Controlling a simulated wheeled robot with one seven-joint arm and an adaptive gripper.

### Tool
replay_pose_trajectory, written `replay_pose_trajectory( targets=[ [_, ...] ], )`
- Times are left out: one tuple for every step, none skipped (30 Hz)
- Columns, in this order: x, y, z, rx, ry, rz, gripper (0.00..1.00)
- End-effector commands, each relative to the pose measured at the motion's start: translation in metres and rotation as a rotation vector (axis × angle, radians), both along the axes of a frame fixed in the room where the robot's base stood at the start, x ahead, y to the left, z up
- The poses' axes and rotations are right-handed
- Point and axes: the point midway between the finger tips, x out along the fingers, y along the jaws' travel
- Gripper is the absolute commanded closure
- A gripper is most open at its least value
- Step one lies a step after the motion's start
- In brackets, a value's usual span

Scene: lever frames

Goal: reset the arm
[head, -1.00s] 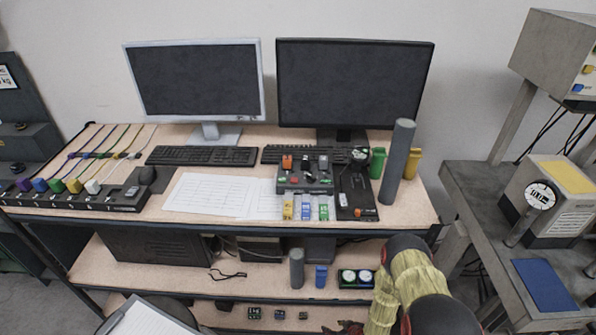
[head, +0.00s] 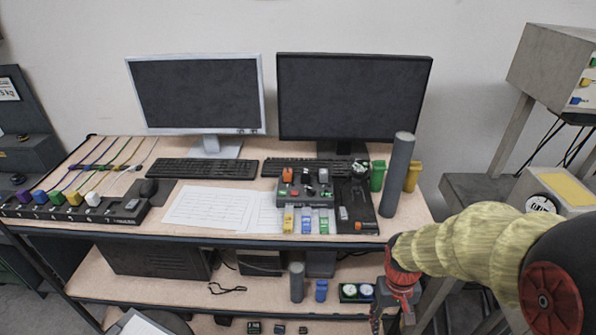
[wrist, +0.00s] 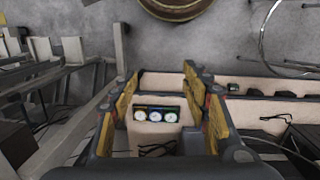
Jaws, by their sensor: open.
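My arm (head: 465,243), in a yellow ribbed cover, reaches in from the right of the head view in front of the desk's right end. My gripper (head: 390,308) hangs below its red joint, beside the right part of the lower shelf and partly cut off by the bottom edge. In the wrist view my gripper (wrist: 160,90) is open, with its yellow-sided fingers apart and nothing between them. Beyond the fingers a dark block with three round dials (wrist: 156,114) lies on the shelf, apart from them.
The desk (head: 130,218) holds two monitors, keyboards, papers, a control box (head: 303,193) and a tall grey cylinder (head: 397,175) near its right end. Grey machinery (head: 555,190) stands at the right. The shelf below (head: 265,287) holds small items. Air above the desk is clear.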

Motion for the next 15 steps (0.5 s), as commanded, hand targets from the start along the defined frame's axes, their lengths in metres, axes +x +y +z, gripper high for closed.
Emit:
replay_pose_trajectory(
  targets=[
    [-0.009, 0.004, 0.022, 0.005, -0.018, -0.012, 0.53],
    [-0.016, 0.007, 0.034, 0.008, -0.024, -0.018, 0.53],
    [-0.024, 0.01, 0.048, 0.015, -0.035, -0.027, 0.53],
    [-0.03, 0.013, 0.058, 0.02, -0.044, -0.033, 0.53],
    [-0.036, 0.015, 0.069, 0.024, -0.056, -0.036, 0.53],
    [-0.044, 0.019, 0.081, 0.03, -0.073, -0.041, 0.53],
    [-0.049, 0.021, 0.091, 0.035, -0.088, -0.045, 0.53],
    [-0.054, 0.024, 0.1, 0.04, -0.105, -0.047, 0.53],
    [-0.06, 0.026, 0.112, 0.045, -0.133, -0.049, 0.53],
    [-0.064, 0.029, 0.12, 0.05, -0.155, -0.05, 0.53],
    [-0.067, 0.031, 0.129, 0.054, -0.181, -0.051, 0.53],
    [-0.07, 0.033, 0.14, 0.059, -0.221, -0.05, 0.53],
    [-0.072, 0.035, 0.149, 0.062, -0.253, -0.048, 0.53],
    [-0.074, 0.036, 0.157, 0.065, -0.285, -0.046, 0.53],
    [-0.076, 0.038, 0.168, 0.067, -0.327, -0.042, 0.53]
  ],
)
